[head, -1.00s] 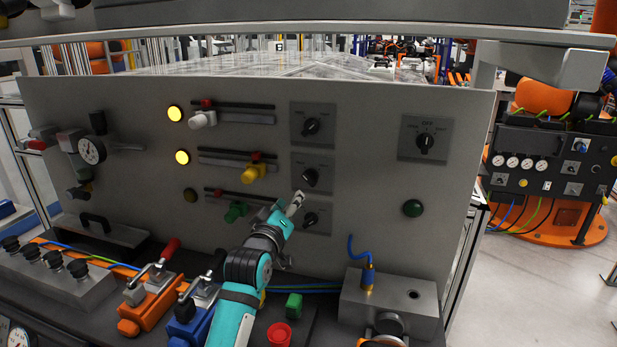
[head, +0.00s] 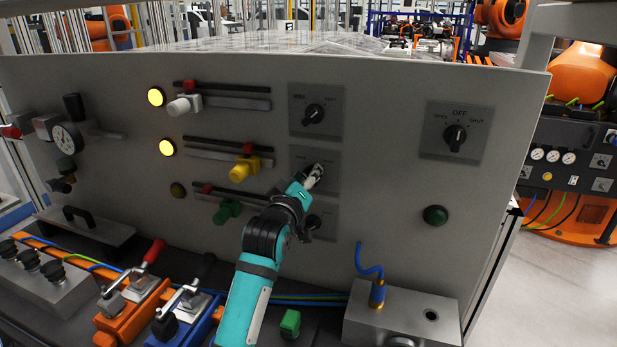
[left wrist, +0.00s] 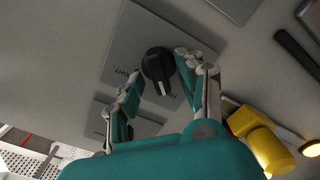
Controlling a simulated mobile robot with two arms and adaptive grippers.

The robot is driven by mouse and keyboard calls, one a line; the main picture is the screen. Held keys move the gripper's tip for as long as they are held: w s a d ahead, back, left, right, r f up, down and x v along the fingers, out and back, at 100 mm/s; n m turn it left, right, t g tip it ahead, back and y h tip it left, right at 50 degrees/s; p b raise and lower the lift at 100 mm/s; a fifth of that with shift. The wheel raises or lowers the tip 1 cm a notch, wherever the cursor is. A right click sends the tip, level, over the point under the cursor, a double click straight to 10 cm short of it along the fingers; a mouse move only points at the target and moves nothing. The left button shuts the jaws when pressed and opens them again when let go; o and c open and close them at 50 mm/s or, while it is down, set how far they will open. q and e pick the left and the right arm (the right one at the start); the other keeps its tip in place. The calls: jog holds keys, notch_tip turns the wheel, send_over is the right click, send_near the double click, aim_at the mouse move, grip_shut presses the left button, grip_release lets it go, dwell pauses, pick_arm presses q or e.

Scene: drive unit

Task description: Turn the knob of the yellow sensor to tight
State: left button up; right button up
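The yellow sensor (head: 240,171) sits on the middle rail of the grey panel, and it also shows at the right of the left wrist view (left wrist: 262,143). To its right is the middle-row plate (head: 300,155) with a black knob (left wrist: 157,64). In the head view my gripper mostly hides this knob. My left gripper (head: 313,175) is at the middle plate. In the left wrist view its fingers (left wrist: 158,76) are apart, one on each side of the knob. The right finger is close to the knob; I cannot tell whether it touches. My right gripper is not in view.
Similar knobs stand above (head: 314,114) and below, the lower one partly behind my arm. A larger switch (head: 455,137) is further right. A white sensor (head: 185,105) and green sensor (head: 227,211) flank the yellow one. Clamps (head: 135,290) stand on the bench.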

pick_arm(q)
jog(key=shift+c, duration=1)
jog(key=c, duration=0.5)
grip_shut()
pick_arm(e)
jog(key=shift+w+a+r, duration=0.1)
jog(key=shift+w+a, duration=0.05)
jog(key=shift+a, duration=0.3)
pick_arm(q)
jog(key=shift+m, duration=0.3)
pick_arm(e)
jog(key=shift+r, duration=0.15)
pick_arm(q)
jog(key=shift+s+d+m+p, duration=0.15)
jog(key=shift+m+p, duration=1.65)
jog(key=shift+m, duration=2.5)
jog(key=shift+w+d+m+p, duration=0.15)
jog(key=shift+m+p, duration=1.6)
jog(key=shift+m, duration=2.55)
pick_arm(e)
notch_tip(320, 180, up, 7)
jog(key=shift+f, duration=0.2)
pick_arm(q)
jog(key=shift+s+d, duration=0.1)
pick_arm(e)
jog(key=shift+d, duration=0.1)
